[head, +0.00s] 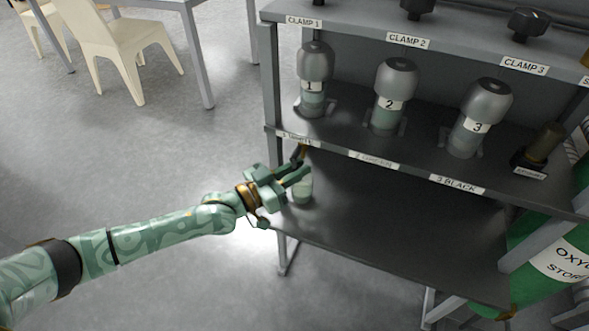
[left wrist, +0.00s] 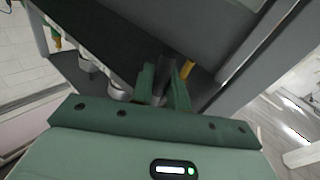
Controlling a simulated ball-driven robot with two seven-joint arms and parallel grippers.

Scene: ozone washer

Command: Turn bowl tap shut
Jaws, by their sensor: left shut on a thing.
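My left gripper (head: 298,174) reaches in from the left to the front left corner of the rack, just under the upper shelf edge. In the left wrist view its two fingers (left wrist: 163,88) are close together around a dark narrow part, which I take to be the bowl tap (left wrist: 161,86). A small yellow piece (left wrist: 187,68) shows just beside the fingers. A pale clear bowl or cup (head: 303,191) stands behind and below the gripper on the lower shelf, partly hidden. Which way the tap is turned cannot be told. My right gripper is not in view.
Three grey-capped canisters numbered 1 (head: 314,66), 2 (head: 393,84) and 3 (head: 482,106) stand on the upper shelf. The lower shelf (head: 400,225) is mostly bare. A green oxygen cylinder (head: 540,235) stands at right. Open floor lies left; cream chairs (head: 118,45) stand behind.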

